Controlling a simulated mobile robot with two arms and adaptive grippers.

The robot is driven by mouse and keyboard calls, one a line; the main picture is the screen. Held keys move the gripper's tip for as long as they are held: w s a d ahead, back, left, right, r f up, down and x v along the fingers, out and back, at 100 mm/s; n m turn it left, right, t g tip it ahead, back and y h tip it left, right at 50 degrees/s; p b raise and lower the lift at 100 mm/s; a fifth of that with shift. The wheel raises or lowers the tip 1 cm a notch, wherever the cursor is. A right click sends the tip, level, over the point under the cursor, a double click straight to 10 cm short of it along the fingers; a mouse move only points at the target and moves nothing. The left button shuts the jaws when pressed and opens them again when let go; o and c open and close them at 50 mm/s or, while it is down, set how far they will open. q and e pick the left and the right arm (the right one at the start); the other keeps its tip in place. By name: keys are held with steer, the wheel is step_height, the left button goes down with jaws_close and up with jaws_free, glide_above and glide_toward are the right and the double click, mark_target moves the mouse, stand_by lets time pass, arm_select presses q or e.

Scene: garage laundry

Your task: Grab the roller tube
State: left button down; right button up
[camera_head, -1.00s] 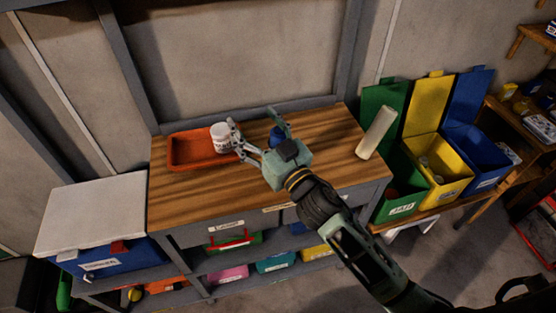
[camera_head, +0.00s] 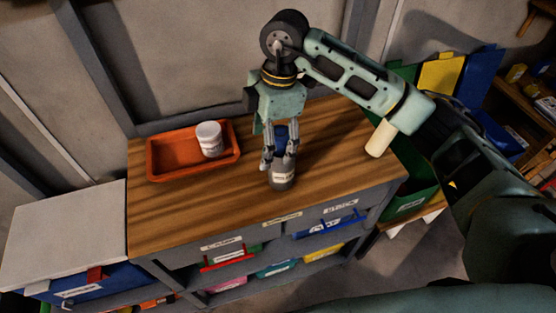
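A cream cylinder (camera_head: 381,138), which looks like the roller tube, stands at the right end of the wooden bench top (camera_head: 200,215). My arm, coming in from the right, passes in front of its upper part. My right gripper (camera_head: 280,160) points down at the middle of the bench, well left of the cylinder. Its fingers are on either side of a small grey labelled container (camera_head: 283,177) with something blue above it. Whether the fingers press on it cannot be told. My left gripper is not in view.
An orange tray (camera_head: 162,178) holding a white jar (camera_head: 209,138) is on the bench's left. Green, yellow (camera_head: 440,73) and blue bins stand right of the bench, partly behind my arm. The front of the bench top is clear.

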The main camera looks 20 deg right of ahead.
mark_target(284, 129)
steer(key=shift+m+h, duration=0.7)
steer(key=shift+h, duration=0.2)
steer(key=d, duration=0.1)
steer(key=w+d, duration=0.1)
steer(key=d, duration=0.2)
steer(key=shift+w+r, duration=0.25)
steer(key=shift+r, duration=0.15)
steer(key=shift+d+f, duration=0.15)
steer(key=f+p, duration=0.1)
steer(key=f, duration=0.1)
steer(key=f+p, duration=0.1)
steer(key=f, duration=0.1)
steer(key=f+p, duration=0.1)
steer(key=f, duration=0.1)
steer(key=shift+s+a+f, duration=0.1)
steer(key=shift+s+a, duration=0.05)
steer(key=shift+a, duration=0.25)
steer(key=shift+f, duration=0.5)
steer(key=c, duration=1.5)
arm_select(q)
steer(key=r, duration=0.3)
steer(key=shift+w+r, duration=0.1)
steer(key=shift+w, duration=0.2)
arm_select(e)
steer(key=shift+r, duration=0.15)
